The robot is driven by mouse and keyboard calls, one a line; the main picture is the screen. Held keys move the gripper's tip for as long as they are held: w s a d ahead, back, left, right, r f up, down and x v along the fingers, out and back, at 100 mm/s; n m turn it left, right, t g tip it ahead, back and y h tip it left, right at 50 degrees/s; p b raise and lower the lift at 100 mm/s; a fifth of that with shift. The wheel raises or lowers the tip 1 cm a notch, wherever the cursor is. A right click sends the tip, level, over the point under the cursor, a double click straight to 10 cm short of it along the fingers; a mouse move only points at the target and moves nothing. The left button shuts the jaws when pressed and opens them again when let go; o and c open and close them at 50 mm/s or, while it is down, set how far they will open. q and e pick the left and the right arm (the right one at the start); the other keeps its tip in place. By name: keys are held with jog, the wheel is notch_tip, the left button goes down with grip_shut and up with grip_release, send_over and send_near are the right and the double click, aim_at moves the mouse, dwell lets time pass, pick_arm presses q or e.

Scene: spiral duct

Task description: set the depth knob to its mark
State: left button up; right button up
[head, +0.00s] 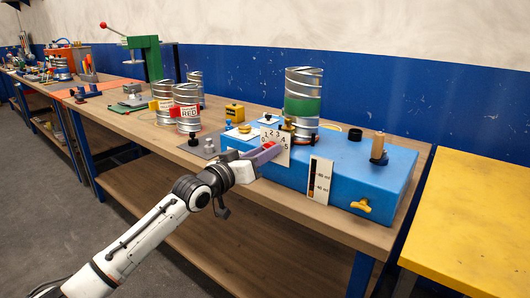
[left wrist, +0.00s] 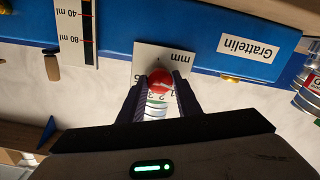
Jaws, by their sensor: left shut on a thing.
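The depth knob is a small red knob (left wrist: 160,80) on a white dial plate (left wrist: 163,59) marked "mm" with numbers, on the front of the blue machine (head: 392,180). In the left wrist view a pale line shows on the knob, but I cannot tell which number it points to. My left gripper (head: 267,149) is at the knob in the head view, partly covering the dial plate (head: 285,136). In the left wrist view its two dark fingers are on either side of the knob, shut on it. My right gripper is not in view.
The blue machine carries a spiral metal duct with a green band (head: 302,106), a wooden-handled part (head: 378,147), an ml scale (head: 319,180) and a yellow knob (head: 362,206). Metal cans (head: 186,108) stand to the left. A yellow table (head: 478,215) is at right.

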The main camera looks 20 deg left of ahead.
pick_arm(q)
jog(key=shift+m+p, duration=1.95)
jog(key=shift+m, duration=3.85)
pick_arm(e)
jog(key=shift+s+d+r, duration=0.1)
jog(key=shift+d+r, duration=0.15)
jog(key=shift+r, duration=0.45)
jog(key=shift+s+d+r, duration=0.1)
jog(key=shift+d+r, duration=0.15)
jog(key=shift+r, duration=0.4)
pick_arm(q)
jog(key=o, duration=1.1)
jog(key=shift+c, duration=0.2)
jog(key=shift+s, duration=0.1)
jog(key=v, duration=1)
jog(key=shift+b, duration=0.45)
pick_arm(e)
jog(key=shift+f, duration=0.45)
